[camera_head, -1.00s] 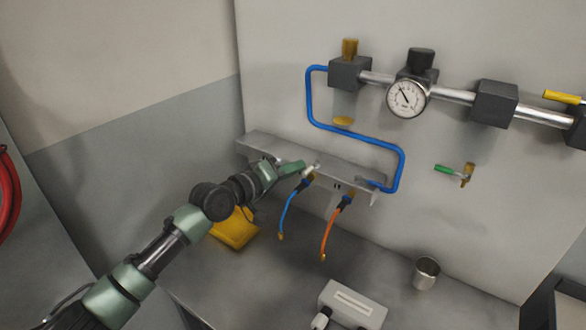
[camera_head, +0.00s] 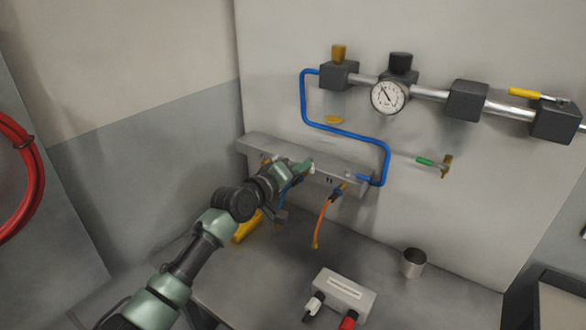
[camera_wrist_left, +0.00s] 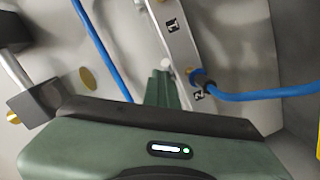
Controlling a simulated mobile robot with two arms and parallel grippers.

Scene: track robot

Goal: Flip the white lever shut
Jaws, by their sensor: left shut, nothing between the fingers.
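The grey manifold rail (camera_head: 345,172) is mounted on the wall above the bench. My left gripper (camera_head: 304,168) is shut and empty at the rail's front. A small white piece, seemingly the white lever's end (camera_head: 312,170), shows right at its fingertips. The lever's body and angle are hidden. My right gripper is not in view.
A blue hose (camera_head: 290,190) and an orange hose (camera_head: 323,215) hang below the rail. A blue pipe (camera_head: 345,131) runs above it. A white box (camera_head: 346,290) with plugs and a metal cup (camera_head: 413,262) stand on the bench.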

